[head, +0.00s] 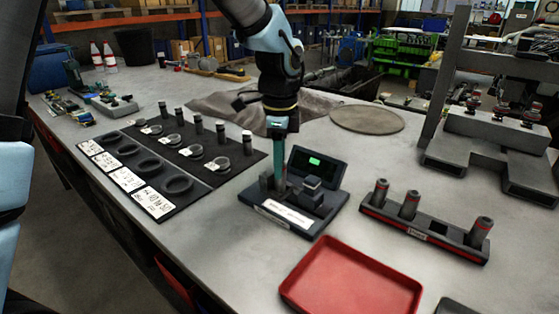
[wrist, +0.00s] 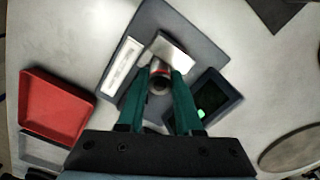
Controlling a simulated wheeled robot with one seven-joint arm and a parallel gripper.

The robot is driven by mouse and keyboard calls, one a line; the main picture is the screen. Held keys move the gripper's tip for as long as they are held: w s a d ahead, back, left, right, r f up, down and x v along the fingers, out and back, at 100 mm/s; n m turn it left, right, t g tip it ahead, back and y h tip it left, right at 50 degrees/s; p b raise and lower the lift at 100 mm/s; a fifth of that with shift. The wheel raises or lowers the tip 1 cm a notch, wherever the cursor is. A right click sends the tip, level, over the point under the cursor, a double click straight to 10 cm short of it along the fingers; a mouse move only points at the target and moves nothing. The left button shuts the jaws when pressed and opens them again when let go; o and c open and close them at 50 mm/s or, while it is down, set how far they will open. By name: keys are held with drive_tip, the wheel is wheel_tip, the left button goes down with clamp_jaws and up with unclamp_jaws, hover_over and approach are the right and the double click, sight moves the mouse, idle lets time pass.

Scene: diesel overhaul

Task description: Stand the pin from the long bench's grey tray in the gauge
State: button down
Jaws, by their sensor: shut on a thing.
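The gauge (head: 258,198) is a dark base with a white label, a block and a small screen with a green readout, standing on the long bench. It also shows in the wrist view (wrist: 200,45). My gripper (head: 281,183) points down over the gauge's left part, beside the block. A grey tray (wrist: 40,151) lies beside the red tray.
A red tray (head: 352,282) is empty at the front. A dark rack (head: 457,246) with several red-banded pins stands right. A black board (head: 215,173) with rings and pins lies left. A round plate (head: 367,119) and a grey stand (head: 475,130) are behind.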

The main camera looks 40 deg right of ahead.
drive_tip(key=shift+c, duration=0.5)
unclamp_jaws()
drive_tip(key=shift+r+p, duration=3.55)
drive_tip(key=shift+r, duration=0.5)
